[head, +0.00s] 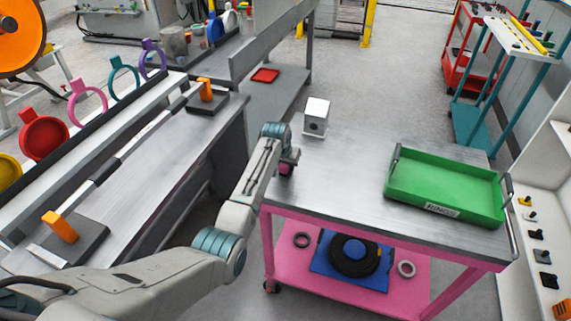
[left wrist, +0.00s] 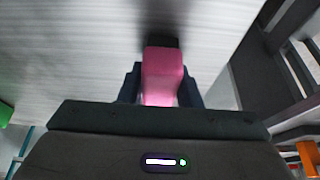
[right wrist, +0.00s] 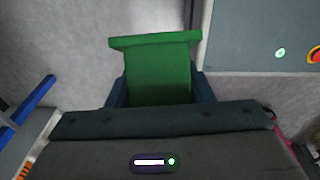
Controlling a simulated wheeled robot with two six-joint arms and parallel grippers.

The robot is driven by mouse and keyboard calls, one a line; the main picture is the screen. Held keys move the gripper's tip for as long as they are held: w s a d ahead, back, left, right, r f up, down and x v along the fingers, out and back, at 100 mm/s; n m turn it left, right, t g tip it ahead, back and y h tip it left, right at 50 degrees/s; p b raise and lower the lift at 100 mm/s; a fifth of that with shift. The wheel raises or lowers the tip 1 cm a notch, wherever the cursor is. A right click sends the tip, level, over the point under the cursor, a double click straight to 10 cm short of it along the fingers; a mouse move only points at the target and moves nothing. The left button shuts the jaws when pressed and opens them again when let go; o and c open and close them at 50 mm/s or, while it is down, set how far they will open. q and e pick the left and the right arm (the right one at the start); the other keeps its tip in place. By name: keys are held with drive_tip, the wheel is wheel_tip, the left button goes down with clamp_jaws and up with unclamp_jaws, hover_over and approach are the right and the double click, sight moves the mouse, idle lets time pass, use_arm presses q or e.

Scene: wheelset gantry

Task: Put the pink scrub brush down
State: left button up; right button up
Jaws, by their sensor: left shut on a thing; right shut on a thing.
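The pink scrub brush (left wrist: 162,75) is between the fingers of my left gripper (left wrist: 161,90), which is shut on it. Its far end is dark in the left wrist view, over a brushed metal surface with a shadow. In the head view a little of the brush (head: 286,169) shows under my left gripper (head: 288,158), at the left edge of the cart's steel top (head: 345,180). I cannot tell whether it touches the top. My right gripper (right wrist: 155,92) is shut on a green object (right wrist: 158,65) over grey floor. It is outside the head view.
A white block with a hole (head: 316,117) stands at the back left of the cart top. A green tray (head: 440,190) takes up the right side. The top between them is clear. A workbench with orange clamps (head: 62,227) lies to the left.

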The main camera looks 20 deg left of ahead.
drive_tip(key=s, duration=0.1)
drive_tip(key=s+d, duration=0.1)
drive_tip(key=s, duration=0.1)
drive_tip(key=s+d+f, duration=0.1)
drive_tip(key=s, duration=0.1)
drive_tip(key=shift+s+d, duration=0.15)
drive_tip(key=shift+d, duration=0.05)
use_arm(q)
drive_tip(key=shift+f, duration=0.15)
drive_tip(key=o, duration=0.4)
drive_tip(key=shift+f, duration=0.1)
drive_tip(key=o, duration=0.5)
